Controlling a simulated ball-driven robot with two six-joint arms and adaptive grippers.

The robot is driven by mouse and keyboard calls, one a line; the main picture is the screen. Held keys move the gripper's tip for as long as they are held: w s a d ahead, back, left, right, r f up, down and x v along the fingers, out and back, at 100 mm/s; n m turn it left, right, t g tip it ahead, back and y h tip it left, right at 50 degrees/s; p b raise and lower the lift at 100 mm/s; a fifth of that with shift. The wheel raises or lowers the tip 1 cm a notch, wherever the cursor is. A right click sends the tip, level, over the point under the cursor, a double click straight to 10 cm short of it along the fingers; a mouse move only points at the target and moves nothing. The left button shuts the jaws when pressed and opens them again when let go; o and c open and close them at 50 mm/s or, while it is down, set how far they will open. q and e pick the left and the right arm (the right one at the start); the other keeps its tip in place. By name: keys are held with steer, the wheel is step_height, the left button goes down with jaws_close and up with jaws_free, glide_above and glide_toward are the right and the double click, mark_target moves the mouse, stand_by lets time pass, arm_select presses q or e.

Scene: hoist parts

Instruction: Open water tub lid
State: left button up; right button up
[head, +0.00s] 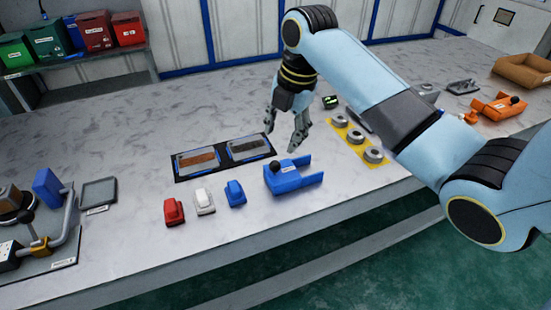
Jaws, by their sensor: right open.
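I cannot make out a tub marked as water, nor a lid that I can tie to one. Two shallow trays lie side by side on a dark mat at the middle of the bench: a left tray (196,159) with a brown strip and a right tray (248,149) with a dark grey strip. My right gripper (282,140) points down above the bench, just right of the right tray and behind a blue forked part (287,177). Its fingers are apart with nothing between them. My left gripper is out of view.
Red (174,212), white (204,202) and blue (235,193) blocks line the front. Metal rings sit on a yellow strip (382,160) at right. Orange part (497,109) and brown tray (522,72) stand far right. Green and red bins (95,32) fill a back-left shelf.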

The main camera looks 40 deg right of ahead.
mark_target(276, 162)
steer(key=f, duration=0.3)
steer(key=w+f, duration=0.1)
steer(key=f, duration=0.6)
steer(key=shift+w+a+f, duration=0.1)
steer(key=shift+w+a, duration=0.25)
steer(key=shift+a, duration=0.05)
jaws_close()
steer(key=shift+d, duration=0.1)
